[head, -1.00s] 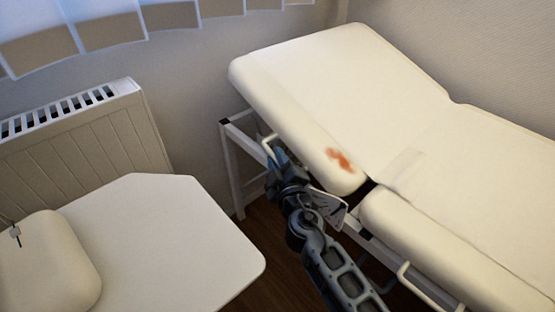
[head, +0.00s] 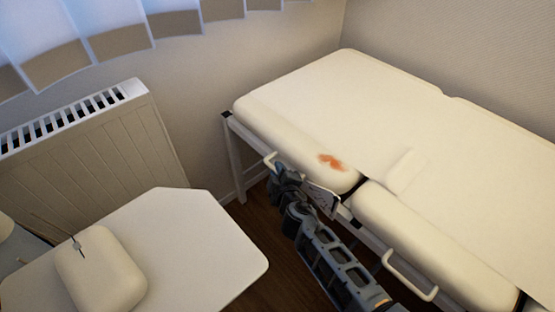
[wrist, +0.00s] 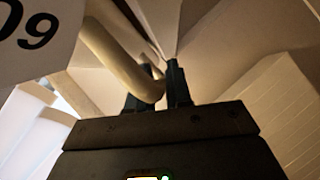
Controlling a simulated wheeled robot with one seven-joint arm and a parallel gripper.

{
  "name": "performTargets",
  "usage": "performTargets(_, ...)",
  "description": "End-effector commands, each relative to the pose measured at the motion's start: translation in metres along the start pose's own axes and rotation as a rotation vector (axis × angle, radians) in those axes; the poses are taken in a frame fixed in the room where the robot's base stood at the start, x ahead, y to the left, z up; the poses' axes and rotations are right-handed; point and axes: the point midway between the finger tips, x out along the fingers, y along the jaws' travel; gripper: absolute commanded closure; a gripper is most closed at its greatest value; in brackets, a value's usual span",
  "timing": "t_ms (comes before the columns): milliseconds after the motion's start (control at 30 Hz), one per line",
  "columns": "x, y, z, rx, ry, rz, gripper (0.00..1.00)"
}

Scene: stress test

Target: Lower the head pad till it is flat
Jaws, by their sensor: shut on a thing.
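The cream head pad (head: 325,95) of the couch is at the far left end, with a red-brown stain (head: 332,162) on its near edge. It looks level or almost level with the main pad (head: 450,170), its outer end close to the white frame (head: 232,150). My gripper (head: 275,172) is at the pad's near side, shut on a pale bar handle (head: 268,158) below its edge. In the wrist view the curved handle (wrist: 125,60) runs between the dark fingers of my gripper (wrist: 160,78). The pad's underside support is hidden in the head view.
A white table (head: 205,225) with a cream cushion-like object (head: 100,270) stands at left. A radiator (head: 95,145) is on the wall behind it. A second handle (head: 408,275) sticks out along the couch's near side. Dark floor (head: 265,235) shows between.

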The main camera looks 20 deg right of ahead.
Motion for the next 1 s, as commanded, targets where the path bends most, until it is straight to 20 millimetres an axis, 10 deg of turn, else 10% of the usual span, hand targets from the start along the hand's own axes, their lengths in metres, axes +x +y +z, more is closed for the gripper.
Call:
performTargets(333, -0.001, -0.006, 0.004, -0.006, -0.009, -0.012, 1.0)
performTargets(367, -0.001, -0.006, 0.004, -0.006, -0.01, -0.012, 0.78)
performTargets(567, -0.001, -0.005, 0.004, -0.005, -0.008, -0.01, 0.6)
performTargets(1000, -0.021, -0.003, 0.002, -0.004, -0.006, -0.008, 0.6)
